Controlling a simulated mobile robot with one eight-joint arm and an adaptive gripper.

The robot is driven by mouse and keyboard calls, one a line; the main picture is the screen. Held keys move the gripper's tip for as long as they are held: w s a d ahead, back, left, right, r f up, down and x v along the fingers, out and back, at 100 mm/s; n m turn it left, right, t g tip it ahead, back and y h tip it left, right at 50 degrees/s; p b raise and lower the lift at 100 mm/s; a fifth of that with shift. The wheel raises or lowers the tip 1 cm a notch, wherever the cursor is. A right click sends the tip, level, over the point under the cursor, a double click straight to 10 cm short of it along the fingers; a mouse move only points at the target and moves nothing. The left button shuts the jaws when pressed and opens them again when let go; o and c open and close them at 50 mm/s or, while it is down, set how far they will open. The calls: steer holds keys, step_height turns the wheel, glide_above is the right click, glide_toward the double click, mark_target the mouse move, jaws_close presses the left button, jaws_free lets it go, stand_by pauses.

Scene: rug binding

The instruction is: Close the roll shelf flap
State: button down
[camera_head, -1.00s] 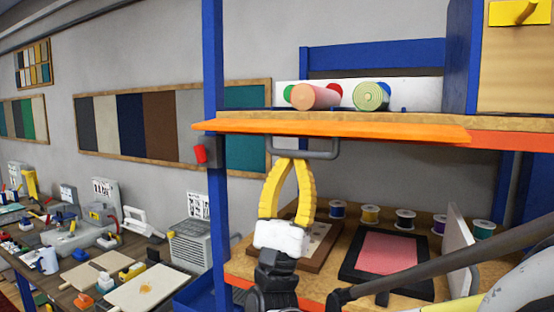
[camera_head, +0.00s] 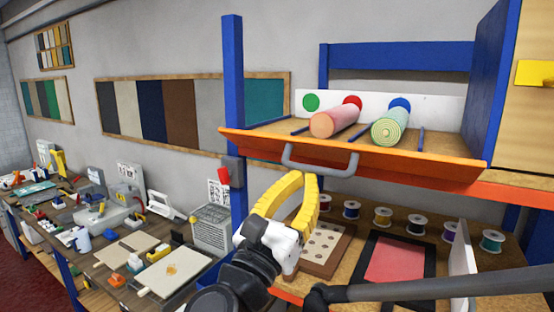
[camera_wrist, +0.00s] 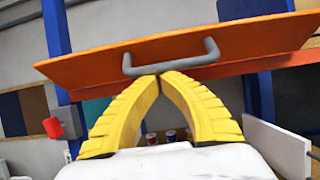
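The roll shelf flap (camera_head: 395,165) is a long orange panel along the front of the upper shelf, with a grey bar handle (camera_head: 319,160). It leans outward, with the shelf inside visible above it. In the wrist view, the flap (camera_wrist: 245,52) spans the top and its handle (camera_wrist: 172,66) is near the centre. My gripper (camera_head: 306,176) has yellow ribbed fingers, with the tips just below the handle. In the wrist view, the fingertips (camera_wrist: 160,75) meet at the handle's lower edge; nothing shows between them. I cannot tell whether they touch the handle.
Two rolls, pink (camera_head: 334,121) and green (camera_head: 391,125), lie on the upper shelf. Thread spools (camera_head: 383,217) and a pink panel (camera_head: 395,260) are on the shelf below. A blue post (camera_head: 233,90) stands left of the flap. A cluttered workbench (camera_head: 100,262) is at left.

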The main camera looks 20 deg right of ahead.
mark_target(308, 144)
step_height(308, 144, up, 3)
steer(key=g+y+p, duration=0.2)
steer(key=p, duration=0.2)
steer(key=shift+s+a+p, duration=0.1)
steer(key=shift+s+p, duration=0.05)
steer(key=shift+p, duration=0.2)
steer(key=shift+r+p, duration=0.7)
steer(key=shift+r, duration=0.35)
steer(key=shift+w+d+r, duration=0.25)
steer(key=shift+w+r, duration=0.05)
steer(key=shift+r, duration=0.2)
